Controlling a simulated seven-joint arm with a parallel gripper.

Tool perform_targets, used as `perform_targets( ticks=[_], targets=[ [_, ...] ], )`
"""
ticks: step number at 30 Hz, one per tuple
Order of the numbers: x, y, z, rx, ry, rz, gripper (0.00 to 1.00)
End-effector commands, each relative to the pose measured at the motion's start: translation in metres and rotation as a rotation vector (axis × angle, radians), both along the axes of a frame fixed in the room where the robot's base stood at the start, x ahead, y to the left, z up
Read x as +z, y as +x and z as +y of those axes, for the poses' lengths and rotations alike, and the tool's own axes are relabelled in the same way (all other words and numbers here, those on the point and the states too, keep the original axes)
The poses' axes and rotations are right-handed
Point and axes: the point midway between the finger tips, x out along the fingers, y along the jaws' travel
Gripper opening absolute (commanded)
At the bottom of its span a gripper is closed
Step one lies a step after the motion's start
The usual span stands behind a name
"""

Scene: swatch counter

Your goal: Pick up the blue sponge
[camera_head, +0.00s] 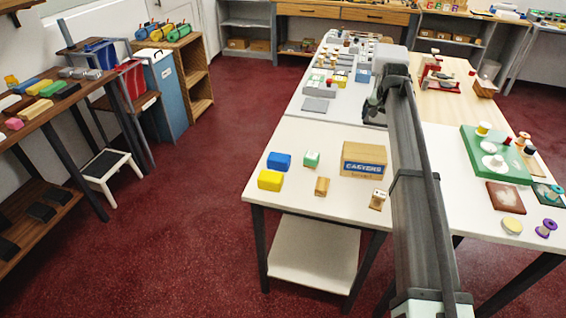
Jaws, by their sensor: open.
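The blue sponge (279,161), a small blue block with rounded edges, lies on the near white table towards its left side. A yellow block (270,180) lies just in front of it, and a green-and-white block (311,158) is to its right. My gripper (373,108) is open, small and dark in the view, above the far part of the table. It is well behind and to the right of the blue sponge, apart from it. The fingertips are partly hard to make out.
A cardboard box (363,159) stands right of the blocks, with a small wooden block (321,187) and a small tan stand (377,200) in front. A green mat (495,155) with spools lies on the right table. My arm crosses the table right of the box. The near-left table corner is clear.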

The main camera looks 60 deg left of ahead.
Motion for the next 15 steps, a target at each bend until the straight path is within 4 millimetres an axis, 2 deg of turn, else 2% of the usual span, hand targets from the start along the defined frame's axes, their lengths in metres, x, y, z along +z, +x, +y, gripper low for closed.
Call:
perform_targets(
  ticks=[1, 6, 12, 15],
  targets=[
    [0.0, -0.03, 0.02, 0.028, -0.02, 0.021, 1.0],
    [-0.002, -0.122, 0.067, 0.1, -0.095, 0.09, 1.0],
    [-0.001, -0.229, 0.105, 0.178, -0.191, 0.154, 1.0],
    [0.0, -0.271, 0.117, 0.207, -0.231, 0.176, 1.0]
  ],
)
